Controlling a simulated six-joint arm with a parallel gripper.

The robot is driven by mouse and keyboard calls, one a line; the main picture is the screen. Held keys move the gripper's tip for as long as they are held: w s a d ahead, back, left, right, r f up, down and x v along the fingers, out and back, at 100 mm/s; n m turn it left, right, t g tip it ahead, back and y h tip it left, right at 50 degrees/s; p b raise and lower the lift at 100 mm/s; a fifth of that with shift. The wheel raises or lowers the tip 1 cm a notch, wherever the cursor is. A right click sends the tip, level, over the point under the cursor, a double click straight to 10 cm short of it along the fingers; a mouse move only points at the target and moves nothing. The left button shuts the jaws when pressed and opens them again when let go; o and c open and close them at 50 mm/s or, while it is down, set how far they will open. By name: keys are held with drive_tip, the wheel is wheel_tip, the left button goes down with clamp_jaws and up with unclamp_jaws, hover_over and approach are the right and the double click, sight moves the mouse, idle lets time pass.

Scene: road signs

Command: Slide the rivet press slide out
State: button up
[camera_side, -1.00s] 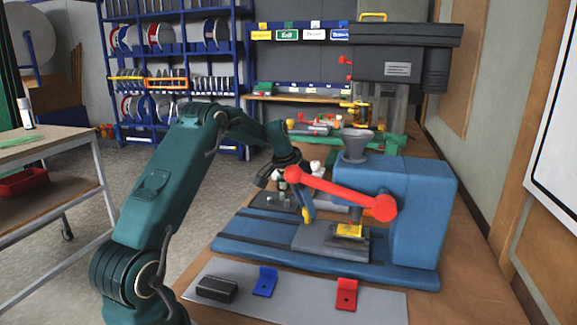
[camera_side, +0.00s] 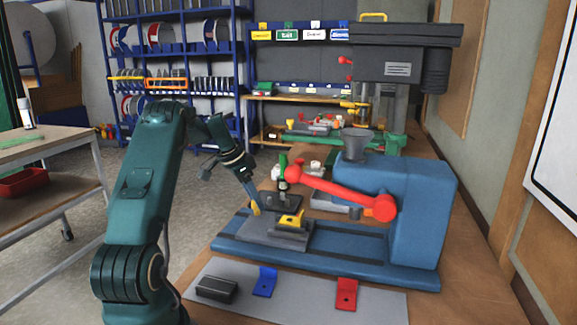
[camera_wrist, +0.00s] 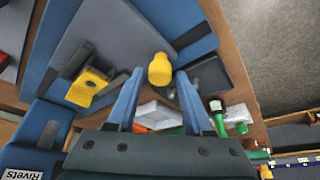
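The rivet press slide (camera_side: 262,232), a grey plate with a yellow bracket (camera_side: 290,221), sits on the left part of the blue press base, clear of the press head. Its yellow knob (camera_side: 256,210) is at its left end. My gripper (camera_side: 252,203) is at the knob. In the wrist view my gripper's blue fingers (camera_wrist: 160,75) stand apart on either side of the yellow knob (camera_wrist: 160,68), with small gaps showing. The slide (camera_wrist: 108,40) and yellow bracket (camera_wrist: 88,86) lie to the left there.
The blue press (camera_side: 410,200) with its red lever (camera_side: 335,192) stands at the right. A grey mat (camera_side: 300,302) in front holds a black block (camera_side: 216,288), a blue bracket (camera_side: 265,281) and a red bracket (camera_side: 346,293). Dark tooling stands behind the slide.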

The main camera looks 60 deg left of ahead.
drive_tip(key=shift+o, duration=0.4)
drive_tip(key=shift+r, duration=0.2)
wheel_tip(320, 180, up, 9)
drive_tip(key=s, duration=0.1)
drive_tip(key=shift+r, duration=0.2)
drive_tip(key=f+m+g+y, duration=0.1)
drive_tip(key=m, duration=0.5)
drive_tip(key=w+d+f+m+g+y, duration=0.1)
drive_tip(key=f+m+g+y, duration=0.1)
drive_tip(key=m, duration=0.4)
drive_tip(key=d+f+m+g+y, duration=0.1)
drive_tip(key=f+m, duration=0.1)
drive_tip(key=m, duration=0.4)
drive_tip(key=shift+w+d+f+g+y, duration=0.2)
drive_tip(key=shift+w+d+g+y, duration=0.05)
drive_tip(key=shift+w+g+y, duration=0.05)
drive_tip(key=shift+x, duration=2.4)
